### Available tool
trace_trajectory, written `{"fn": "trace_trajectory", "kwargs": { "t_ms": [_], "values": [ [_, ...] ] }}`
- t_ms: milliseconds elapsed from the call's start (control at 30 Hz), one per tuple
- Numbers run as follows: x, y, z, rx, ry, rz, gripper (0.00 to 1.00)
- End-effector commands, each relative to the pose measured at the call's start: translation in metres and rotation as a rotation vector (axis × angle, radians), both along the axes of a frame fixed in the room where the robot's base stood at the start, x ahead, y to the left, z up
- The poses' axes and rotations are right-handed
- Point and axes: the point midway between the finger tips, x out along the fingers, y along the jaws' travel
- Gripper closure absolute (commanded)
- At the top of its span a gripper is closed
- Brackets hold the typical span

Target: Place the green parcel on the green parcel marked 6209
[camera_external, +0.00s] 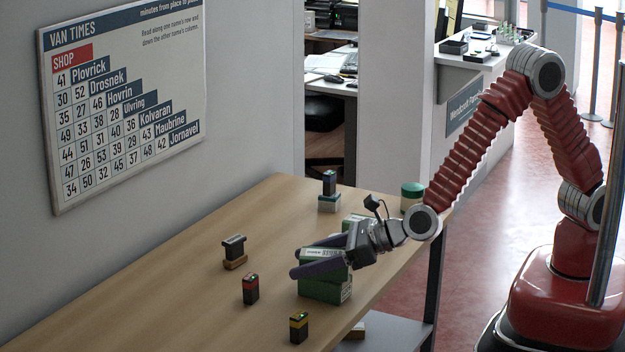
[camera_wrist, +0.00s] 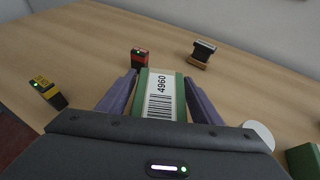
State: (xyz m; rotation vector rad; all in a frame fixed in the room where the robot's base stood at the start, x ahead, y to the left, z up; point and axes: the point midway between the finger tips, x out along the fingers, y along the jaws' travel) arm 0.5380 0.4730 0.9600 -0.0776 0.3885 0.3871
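A green parcel (camera_external: 322,258) with a white label lies between the purple-grey fingers of my gripper (camera_external: 298,262). In the wrist view this parcel (camera_wrist: 160,92) reads 4960, and my gripper (camera_wrist: 160,78) has a finger close against each side, seemingly shut on it. Another green parcel (camera_external: 325,291) is directly beneath it on the counter; the two look stacked, but I cannot tell whether they touch. The lower parcel's marking is not readable. A further green parcel (camera_external: 352,220) is partly hidden behind my wrist; a green block also shows in the wrist view (camera_wrist: 304,160).
A red-black device (camera_external: 250,289), a yellow-black device (camera_external: 299,327) and a dark stamp on a wooden block (camera_external: 234,252) stand nearby on the counter (camera_external: 190,300). A round green tin (camera_external: 412,194) and a small stack (camera_external: 329,195) are farther back. The left counter is clear.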

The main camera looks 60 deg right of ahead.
Motion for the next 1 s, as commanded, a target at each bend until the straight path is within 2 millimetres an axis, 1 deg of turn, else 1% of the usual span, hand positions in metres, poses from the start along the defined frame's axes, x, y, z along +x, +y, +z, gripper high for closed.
{"fn": "trace_trajectory", "kwargs": {
  "t_ms": [100,400,467,667,1000],
  "values": [
    [0.000,0.000,0.000,0.000,0.000,0.000,0.35],
    [0.000,0.000,0.003,0.001,0.000,0.000,0.35],
    [-0.003,-0.001,0.004,0.000,0.000,0.000,0.35],
    [-0.019,-0.007,0.012,0.001,-0.002,0.002,0.35],
    [-0.059,-0.023,0.030,0.001,-0.002,0.002,0.35]
  ]
}}
